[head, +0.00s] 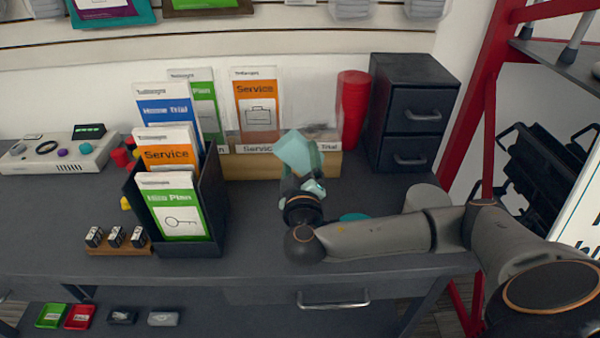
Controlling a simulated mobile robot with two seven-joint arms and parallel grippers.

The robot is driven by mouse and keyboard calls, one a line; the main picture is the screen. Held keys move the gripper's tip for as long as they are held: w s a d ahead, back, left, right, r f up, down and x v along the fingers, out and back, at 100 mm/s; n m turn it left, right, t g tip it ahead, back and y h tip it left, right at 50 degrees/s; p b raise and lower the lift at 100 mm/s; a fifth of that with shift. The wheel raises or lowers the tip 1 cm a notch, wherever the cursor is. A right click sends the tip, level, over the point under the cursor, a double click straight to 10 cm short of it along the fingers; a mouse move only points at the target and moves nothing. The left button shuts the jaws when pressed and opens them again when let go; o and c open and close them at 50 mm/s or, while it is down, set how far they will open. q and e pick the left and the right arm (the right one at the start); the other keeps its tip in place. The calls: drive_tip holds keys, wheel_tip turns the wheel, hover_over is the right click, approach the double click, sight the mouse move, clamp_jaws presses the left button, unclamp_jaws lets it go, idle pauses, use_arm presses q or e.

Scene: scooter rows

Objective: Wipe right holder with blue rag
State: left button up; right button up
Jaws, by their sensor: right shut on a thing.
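The pale blue rag (297,152) is bunched in my right gripper (305,180), which is shut on it. My right arm reaches in from the right over the counter. The rag is in front of the wooden holder (240,168), at its right section labelled "Trial", and hides part of it. I cannot tell whether the rag touches the wood. A dark, smudged patch (322,131) shows at the back of this right section, which holds no leaflets. An orange "Service" leaflet (257,100) stands in the section to its left. My left gripper is not in view.
A black leaflet box (209,209) stands left of my gripper. Red stacked cups (352,105) and a dark drawer unit (412,108) stand right of the holder. A teal disc (354,216) and a grey cylinder (427,197) are near my forearm.

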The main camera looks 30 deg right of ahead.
sight(299, 130)
drive_tip(key=shift+w+d+r, duration=0.1)
drive_tip(key=shift+w+d, duration=0.15)
drive_tip(key=shift+w, duration=0.1)
drive_tip(key=shift+b+x, duration=0.5)
drive_tip(key=shift+x, duration=2.05)
drive_tip(key=shift+b+x, duration=0.45)
drive_tip(key=shift+x, duration=0.5)
drive_tip(key=shift+d+r, duration=0.1)
